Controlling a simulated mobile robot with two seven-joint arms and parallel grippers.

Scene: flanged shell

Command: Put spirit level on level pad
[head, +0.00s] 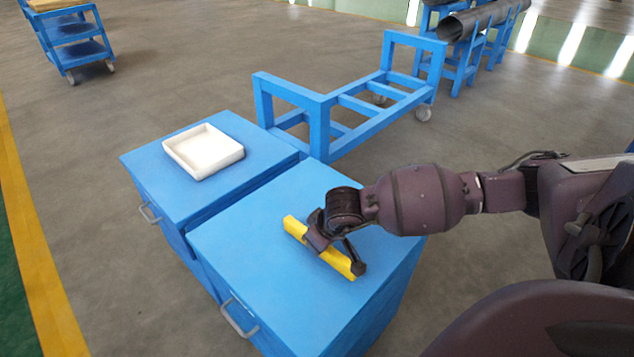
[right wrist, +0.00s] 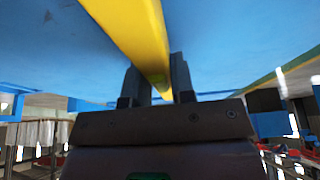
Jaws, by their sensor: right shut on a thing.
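The spirit level, a long yellow bar (head: 338,262), is over the top of the nearer blue cabinet, slanting from upper left to lower right. I cannot tell whether it touches the top. My right gripper (head: 318,234) is shut on it near its middle. In the right wrist view the yellow bar (right wrist: 140,35) runs between the two fingers of my right gripper (right wrist: 158,80). No thing is clearly recognisable as the level pad. A white shallow square tray (head: 182,168) sits on the other blue cabinet, left of and behind the bar. My left gripper is out of view.
The nearer blue cabinet (head: 250,240) and the farther blue cabinet (head: 145,165) stand side by side, with handles on their fronts. A blue wheeled frame (head: 320,125) stands behind them. A blue trolley (head: 75,35) is at the far left. The floor on the left is clear.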

